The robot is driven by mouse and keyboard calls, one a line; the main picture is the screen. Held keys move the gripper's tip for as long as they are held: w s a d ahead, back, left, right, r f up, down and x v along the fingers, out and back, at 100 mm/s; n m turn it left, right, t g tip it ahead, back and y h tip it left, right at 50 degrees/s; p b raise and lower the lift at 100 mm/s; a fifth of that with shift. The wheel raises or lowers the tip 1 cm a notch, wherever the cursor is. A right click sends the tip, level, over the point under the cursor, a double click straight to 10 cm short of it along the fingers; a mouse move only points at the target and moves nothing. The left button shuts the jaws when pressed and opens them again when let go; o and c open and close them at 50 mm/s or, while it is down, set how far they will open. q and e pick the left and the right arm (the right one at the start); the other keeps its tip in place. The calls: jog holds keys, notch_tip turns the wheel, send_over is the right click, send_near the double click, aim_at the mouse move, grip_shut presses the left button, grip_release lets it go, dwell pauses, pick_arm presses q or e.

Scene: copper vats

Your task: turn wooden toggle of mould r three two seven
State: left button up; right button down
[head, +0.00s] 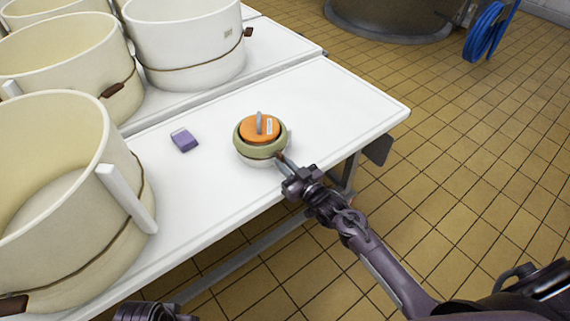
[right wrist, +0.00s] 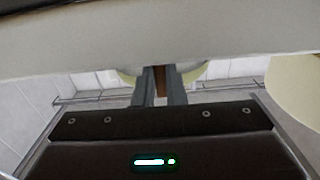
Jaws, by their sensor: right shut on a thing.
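A small round mould (head: 245,152) with a pale green band stands upright near the front edge of the white table. An orange disc (head: 252,133) with a grey upright grip and a small label sits in its top. The label is too small to read. My right gripper (head: 286,164) reaches the mould's near right side and is shut on a brown wooden toggle. In the right wrist view the toggle (right wrist: 160,80) shows between the two fingers (right wrist: 160,92). Part of my left arm (head: 150,311) shows at the bottom edge; its fingers cannot be made out.
Large cream moulds with brown toggles, such as the near one (head: 55,200), fill the left of the tables. A purple block (head: 184,140) lies left of the small mould. The white table (head: 345,105) is clear to its right. A blue hose (head: 485,32) hangs far right.

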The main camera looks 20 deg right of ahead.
jog(key=c, duration=1.5)
grip_release()
jog(key=shift+s, duration=0.1)
jog(key=shift+s+d, duration=0.15)
jog(key=shift+s, duration=0.15)
pick_arm(q)
jog(key=f, duration=0.1)
jog(key=f+p, duration=0.1)
jog(key=f, duration=0.1)
jog(key=shift+w+a+f, duration=0.15)
jog(key=shift+w+f, duration=0.1)
jog(key=shift+f, duration=0.1)
pick_arm(e)
jog(key=v, duration=0.7)
